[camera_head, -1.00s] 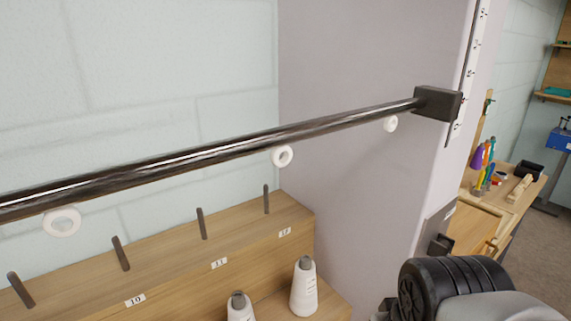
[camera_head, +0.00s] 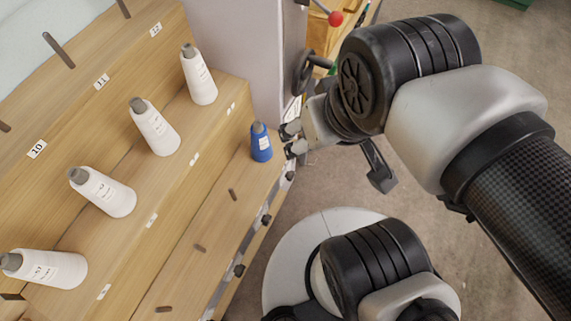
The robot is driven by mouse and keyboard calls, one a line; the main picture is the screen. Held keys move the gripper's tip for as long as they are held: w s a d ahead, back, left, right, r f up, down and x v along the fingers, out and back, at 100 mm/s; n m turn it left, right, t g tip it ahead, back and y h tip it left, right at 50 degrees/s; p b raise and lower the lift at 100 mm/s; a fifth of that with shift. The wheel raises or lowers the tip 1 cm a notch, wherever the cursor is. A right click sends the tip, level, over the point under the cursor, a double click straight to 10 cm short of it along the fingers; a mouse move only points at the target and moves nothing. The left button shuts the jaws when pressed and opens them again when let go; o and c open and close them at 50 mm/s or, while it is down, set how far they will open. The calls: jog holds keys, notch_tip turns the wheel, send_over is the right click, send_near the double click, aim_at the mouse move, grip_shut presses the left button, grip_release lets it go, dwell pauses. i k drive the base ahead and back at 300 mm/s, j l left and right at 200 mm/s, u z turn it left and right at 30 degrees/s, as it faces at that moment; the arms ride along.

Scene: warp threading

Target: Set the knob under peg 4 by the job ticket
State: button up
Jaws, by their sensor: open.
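Several dark knobs line the front edge of the lowest wooden step, among them a near knob (camera_head: 239,270), a middle knob (camera_head: 266,219) and a farther one (camera_head: 290,176). Numbers for the lowest pegs cannot be read, so I cannot tell which is peg 4. A blue cone (camera_head: 262,145) stands upright at the far end of that step. My gripper (camera_head: 291,140) is open, just right of the blue cone and beyond the farther knob, with a small gap to the cone. Nothing shows between its fingers. No job ticket can be made out.
Several white cones stand on the middle step, such as one (camera_head: 199,75) at its far end. Bare pegs (camera_head: 199,248) stick up from the lowest step. A dark handwheel (camera_head: 304,72) and a red ball knob (camera_head: 336,19) are beyond my gripper. Open floor (camera_head: 330,185) lies right of the steps.

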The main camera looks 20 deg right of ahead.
aim_at(290, 176)
jog(key=l+u, duration=0.5)
jog(key=k+l+u, duration=0.15)
jog(key=k+l, duration=0.15)
jog(key=l, duration=0.3)
jog(key=k+l+u, duration=0.2)
jog(key=l, duration=0.35)
jog(key=k+l+u, duration=0.15)
jog(key=k+l, duration=0.3)
